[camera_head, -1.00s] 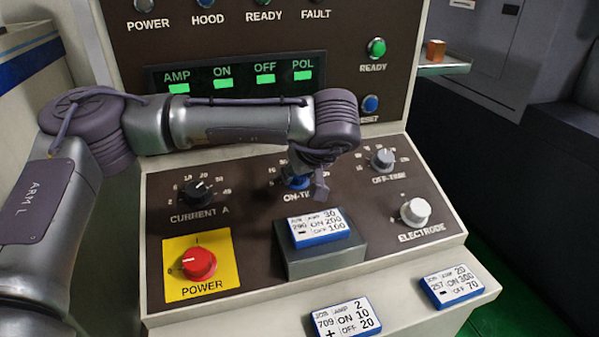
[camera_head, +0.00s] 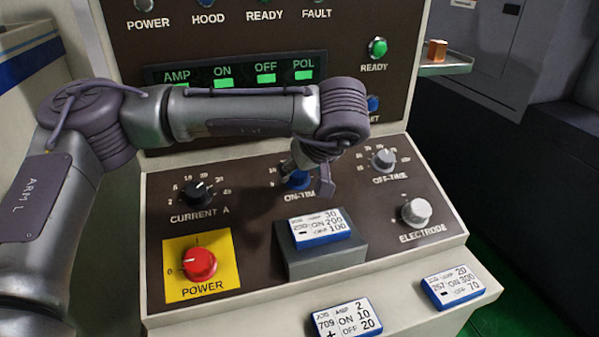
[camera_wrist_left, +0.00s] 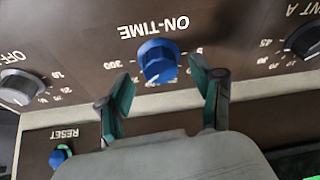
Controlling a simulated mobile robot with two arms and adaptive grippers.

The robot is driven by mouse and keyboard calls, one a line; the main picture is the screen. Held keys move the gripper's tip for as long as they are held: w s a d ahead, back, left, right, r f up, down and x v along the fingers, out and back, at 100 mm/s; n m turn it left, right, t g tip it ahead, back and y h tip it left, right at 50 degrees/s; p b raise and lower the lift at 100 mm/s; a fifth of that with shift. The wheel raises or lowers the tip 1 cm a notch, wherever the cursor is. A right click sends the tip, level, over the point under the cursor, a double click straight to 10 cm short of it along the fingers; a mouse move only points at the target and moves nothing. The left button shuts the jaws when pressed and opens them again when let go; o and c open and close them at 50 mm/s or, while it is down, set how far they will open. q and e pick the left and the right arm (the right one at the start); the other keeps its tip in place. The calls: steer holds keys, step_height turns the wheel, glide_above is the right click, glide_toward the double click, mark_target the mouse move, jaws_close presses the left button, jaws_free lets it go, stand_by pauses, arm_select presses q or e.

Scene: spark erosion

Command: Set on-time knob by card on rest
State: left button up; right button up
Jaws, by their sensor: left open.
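The blue ON-TIME knob (camera_head: 298,181) sits mid-panel, partly hidden by my left gripper (camera_head: 310,178). In the left wrist view the knob (camera_wrist_left: 158,62) shows upside down, with scale marks such as 300 around it; its exact setting is hard to read. My left gripper (camera_wrist_left: 163,82) is open, one finger on each side of the knob in that view, with visible gaps and nothing held. A blue-edged card (camera_head: 318,228) lies on the grey rest (camera_head: 325,262). It reads AMP 30, ON 200, OFF 100. My right gripper is not in view.
Nearby are the black CURRENT knob (camera_head: 199,194), grey OFF-TIME knob (camera_head: 384,160), ELECTRODE knob (camera_head: 416,211) and red POWER switch (camera_head: 199,262). Two other cards (camera_head: 345,319) (camera_head: 452,287) lie on the front ledge. My left arm spans the panel's upper part.

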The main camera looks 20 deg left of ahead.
arm_select(q)
steer(key=v, duration=0.9)
